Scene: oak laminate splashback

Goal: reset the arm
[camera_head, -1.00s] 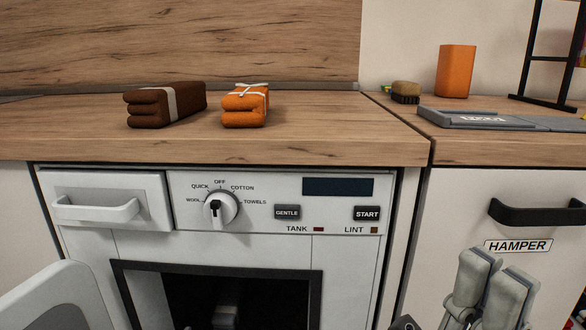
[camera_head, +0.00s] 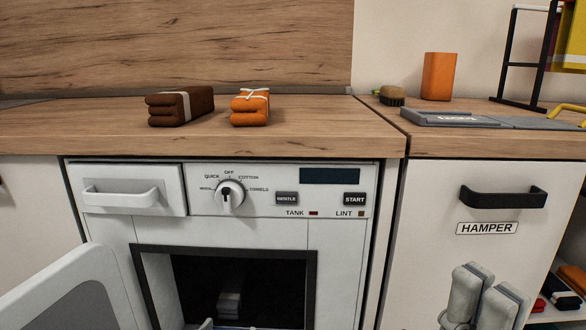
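My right gripper (camera_head: 490,282) shows at the bottom right, pointing up, in front of the white hamper front (camera_head: 430,260). Its two grey fingers stand side by side and partly overlap in this view, so how far apart they are is unclear. I see nothing held between them. My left gripper cannot be made out. A small pale tip at the bottom edge, in front of the dryer opening (camera_head: 138,262), is too little to identify.
The dryer's door (camera_head: 85,270) stands open at left. A brown bundle (camera_head: 180,106) and an orange bundle (camera_head: 250,108) lie on the counter (camera_head: 310,135). Shelves show far right.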

